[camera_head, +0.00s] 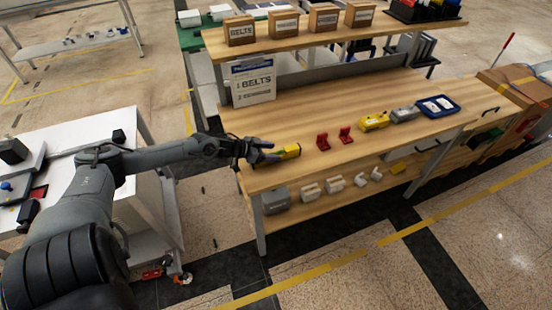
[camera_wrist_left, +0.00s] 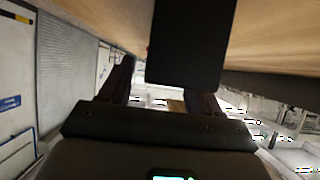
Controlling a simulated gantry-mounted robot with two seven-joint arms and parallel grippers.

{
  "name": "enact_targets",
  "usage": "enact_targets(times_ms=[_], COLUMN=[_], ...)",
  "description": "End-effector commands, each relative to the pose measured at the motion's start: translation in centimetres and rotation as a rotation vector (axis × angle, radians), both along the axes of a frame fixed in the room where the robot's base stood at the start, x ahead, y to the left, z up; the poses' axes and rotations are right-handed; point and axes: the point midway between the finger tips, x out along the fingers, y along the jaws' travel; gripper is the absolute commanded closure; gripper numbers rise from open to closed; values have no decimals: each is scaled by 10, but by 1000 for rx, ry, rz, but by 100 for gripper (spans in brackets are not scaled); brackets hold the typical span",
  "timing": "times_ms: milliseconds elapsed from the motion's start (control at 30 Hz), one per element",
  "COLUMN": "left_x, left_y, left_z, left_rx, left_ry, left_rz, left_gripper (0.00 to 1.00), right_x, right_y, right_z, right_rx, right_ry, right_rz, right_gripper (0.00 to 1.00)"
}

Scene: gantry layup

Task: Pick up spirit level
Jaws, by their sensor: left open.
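A small yellow and dark object (camera_head: 291,151), which looks like the spirit level, lies at the near left end of the wooden workbench top. My left gripper (camera_head: 270,153) is right beside it at its left end and partly hides it. Whether they touch I cannot tell. In the left wrist view the two dark fingers of the left gripper (camera_wrist_left: 162,98) stand apart. A dark block (camera_wrist_left: 190,45) fills the middle of that view, and a small yellowish patch shows between the fingers. My right gripper is not in view.
On the workbench (camera_head: 330,110) stand two red parts (camera_head: 334,138), a yellow tool (camera_head: 375,121), a grey part (camera_head: 404,113) and a blue tray (camera_head: 437,106). An upper shelf (camera_head: 320,37) with cardboard boxes overhangs the back.

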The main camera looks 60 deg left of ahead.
Motion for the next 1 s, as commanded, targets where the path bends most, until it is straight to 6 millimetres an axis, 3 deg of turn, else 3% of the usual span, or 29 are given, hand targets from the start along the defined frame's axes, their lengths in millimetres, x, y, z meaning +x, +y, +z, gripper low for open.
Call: enact_targets(times_ms=[233,633,1000], left_x=[19,22,22], left_y=[-4,-5,-5], left_z=[-10,-12,-12], left_rx=[0,1,0], left_ry=[-2,1,0], left_rz=[0,-1,-1], left_gripper=[37,39,95], right_x=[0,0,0], right_y=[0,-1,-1], right_z=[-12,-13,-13], right_rx=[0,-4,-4], right_ry=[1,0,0], right_rz=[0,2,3], right_gripper=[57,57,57])
